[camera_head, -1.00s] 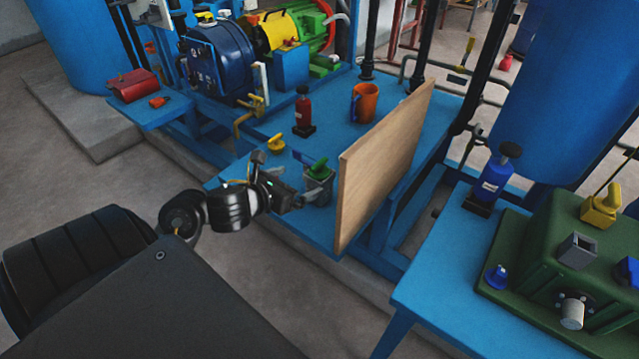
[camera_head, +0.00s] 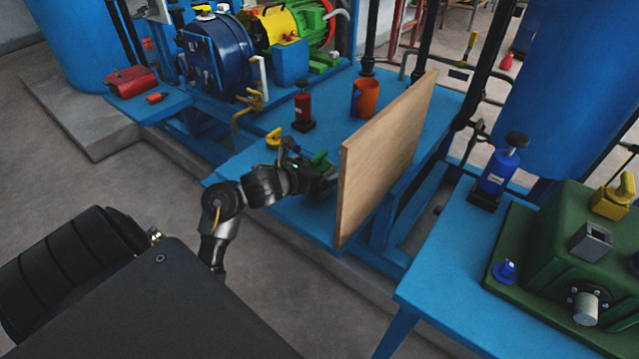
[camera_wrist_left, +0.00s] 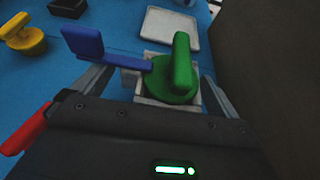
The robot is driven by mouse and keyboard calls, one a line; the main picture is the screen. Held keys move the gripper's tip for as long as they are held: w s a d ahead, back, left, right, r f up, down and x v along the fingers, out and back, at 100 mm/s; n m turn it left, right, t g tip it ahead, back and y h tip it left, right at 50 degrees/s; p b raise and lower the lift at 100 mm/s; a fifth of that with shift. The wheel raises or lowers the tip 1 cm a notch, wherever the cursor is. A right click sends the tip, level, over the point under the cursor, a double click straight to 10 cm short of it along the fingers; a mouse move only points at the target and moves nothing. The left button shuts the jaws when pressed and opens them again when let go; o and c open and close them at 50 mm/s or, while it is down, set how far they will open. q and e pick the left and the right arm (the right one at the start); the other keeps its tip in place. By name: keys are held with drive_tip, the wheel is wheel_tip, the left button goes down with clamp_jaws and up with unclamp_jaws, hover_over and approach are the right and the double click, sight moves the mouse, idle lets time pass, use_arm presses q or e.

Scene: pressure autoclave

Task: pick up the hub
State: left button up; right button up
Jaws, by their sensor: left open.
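The hub (camera_wrist_left: 138,91) appears to be the pale, squarish body under a green knob (camera_wrist_left: 182,72) in the left wrist view. A blue lever (camera_wrist_left: 100,50) sticks out to its left. In the head view the green knob (camera_head: 319,158) shows, but my arm hides most of the body below. My left gripper (camera_head: 325,185) is open at the hub, beside the board. In the left wrist view, its fingers (camera_wrist_left: 157,75) stand on either side of the hub; I cannot tell whether they touch it. My right gripper is not in view.
A wooden board (camera_head: 385,160) stands upright just right of the gripper. A yellow knob (camera_head: 273,138), a red bottle (camera_head: 303,108) and an orange mug (camera_head: 365,98) are on the blue table (camera_head: 240,160). A pale tray (camera_wrist_left: 170,27) lies beyond the hub.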

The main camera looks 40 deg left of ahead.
use_arm(q)
drive_tip(key=shift+c, duration=0.4)
drive_tip(key=c, duration=1.3)
drive_tip(key=shift+o, duration=0.2)
drive_tip(key=shift+r, duration=0.2)
drive_tip(key=r+p, duration=0.2)
drive_tip(key=r, duration=0.1)
drive_tip(key=s+a+r+p, duration=0.1)
drive_tip(key=r, duration=0.1)
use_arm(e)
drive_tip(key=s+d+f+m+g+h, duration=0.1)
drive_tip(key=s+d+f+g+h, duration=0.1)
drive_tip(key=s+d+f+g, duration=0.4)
use_arm(q)
drive_tip(key=s+a+r+p, duration=0.3)
drive_tip(key=s+a+r, duration=0.4)
drive_tip(key=s, duration=0.3)
drive_tip(key=shift+s+r, duration=0.2)
drive_tip(key=shift+r, duration=0.15)
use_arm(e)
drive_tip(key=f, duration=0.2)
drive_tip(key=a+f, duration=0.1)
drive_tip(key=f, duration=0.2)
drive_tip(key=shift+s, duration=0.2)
